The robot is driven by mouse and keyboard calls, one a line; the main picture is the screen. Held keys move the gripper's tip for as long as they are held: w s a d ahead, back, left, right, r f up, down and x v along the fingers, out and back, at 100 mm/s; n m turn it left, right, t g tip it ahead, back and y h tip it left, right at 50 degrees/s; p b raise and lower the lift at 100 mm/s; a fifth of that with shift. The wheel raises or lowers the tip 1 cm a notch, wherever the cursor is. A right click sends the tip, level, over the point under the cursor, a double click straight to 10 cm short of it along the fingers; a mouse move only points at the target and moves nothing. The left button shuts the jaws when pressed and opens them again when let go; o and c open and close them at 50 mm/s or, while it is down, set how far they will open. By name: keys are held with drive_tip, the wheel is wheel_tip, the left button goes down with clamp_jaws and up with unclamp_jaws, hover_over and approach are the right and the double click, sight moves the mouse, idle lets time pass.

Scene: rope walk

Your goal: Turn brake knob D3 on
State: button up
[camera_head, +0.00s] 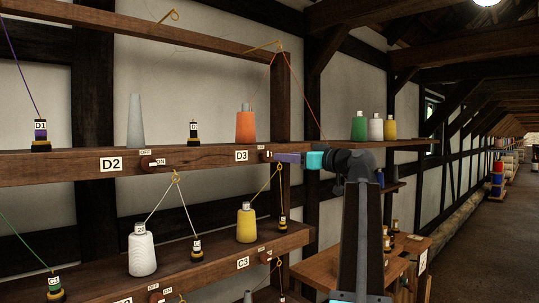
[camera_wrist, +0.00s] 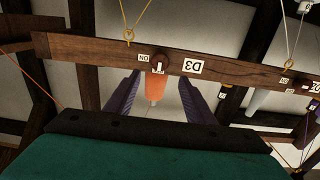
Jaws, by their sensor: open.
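Brake knob D3 is a small dark brown knob (camera_head: 265,155) on the front edge of the upper shelf, just right of the white D3 label (camera_head: 241,156). In the wrist view, which is upside down, the knob (camera_wrist: 159,58) sits between the ON tag (camera_wrist: 144,57) and the D3 label (camera_wrist: 192,66). Its setting is too small to tell. My gripper (camera_head: 277,157) is close in front of the knob, partly covering its right side in the head view. In the wrist view its two purple fingers (camera_wrist: 158,82) are apart, on either side of the knob's line. Contact cannot be told.
An orange spool (camera_head: 246,127) stands on the shelf above D3. Knob D2 (camera_head: 149,162) is to the left on the same rail (camera_head: 200,157). A yellow spool (camera_head: 246,226) and knob C3 (camera_head: 264,258) are below. Threads run near my arm.

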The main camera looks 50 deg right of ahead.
sight(267, 155)
drive_tip(key=w+p, duration=0.1)
drive_tip(key=w, duration=0.5)
drive_tip(key=w+p, duration=0.1)
drive_tip(key=w, duration=0.3)
drive_tip(key=shift+d+p, duration=0.35)
drive_tip(key=shift+c, duration=0.4)
